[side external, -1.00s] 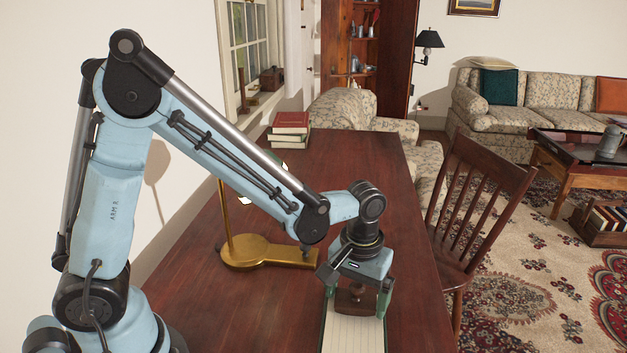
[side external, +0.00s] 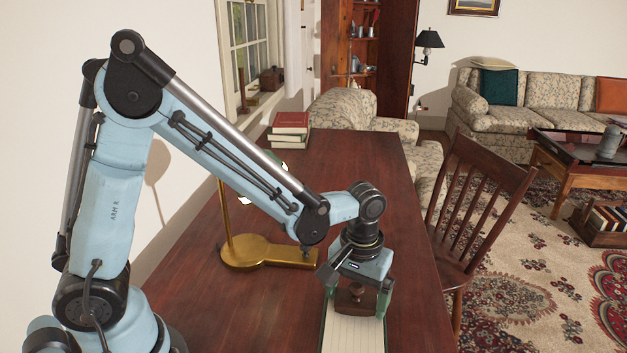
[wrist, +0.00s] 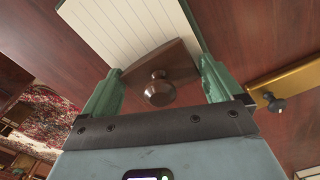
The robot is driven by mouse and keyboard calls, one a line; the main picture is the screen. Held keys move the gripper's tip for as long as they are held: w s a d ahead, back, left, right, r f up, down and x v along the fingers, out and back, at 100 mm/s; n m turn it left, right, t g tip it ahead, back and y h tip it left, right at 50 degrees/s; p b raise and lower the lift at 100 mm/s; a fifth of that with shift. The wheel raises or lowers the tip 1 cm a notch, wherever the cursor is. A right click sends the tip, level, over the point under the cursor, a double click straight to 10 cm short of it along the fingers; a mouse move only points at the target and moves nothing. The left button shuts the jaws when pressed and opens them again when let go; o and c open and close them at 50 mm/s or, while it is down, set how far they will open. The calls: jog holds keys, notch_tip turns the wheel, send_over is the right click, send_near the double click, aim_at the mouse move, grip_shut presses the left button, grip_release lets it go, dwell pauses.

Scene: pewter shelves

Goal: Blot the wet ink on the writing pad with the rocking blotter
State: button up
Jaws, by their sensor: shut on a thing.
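The rocking blotter (side external: 352,303) is a dark brown wooden block with a round knob on top; it also shows in the wrist view (wrist: 166,62). My gripper (side external: 356,300) is shut on the blotter, with one green finger at each side. The writing pad (side external: 352,337) is a long cream sheet with ruled lines on the desk; it also shows in the wrist view (wrist: 130,25). The blotter is over the pad; I cannot tell whether its underside touches the paper. No ink shows on the visible paper, and the part under the blotter is hidden.
A brass lamp base (side external: 250,253) stands on the desk (side external: 310,190) just left of my gripper. Red and green books (side external: 289,130) are stacked at the far end. A wooden chair (side external: 480,200) stands at the desk's right edge.

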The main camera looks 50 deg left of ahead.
jog(key=shift+r, duration=0.1)
jog(key=shift+r, duration=3.45)
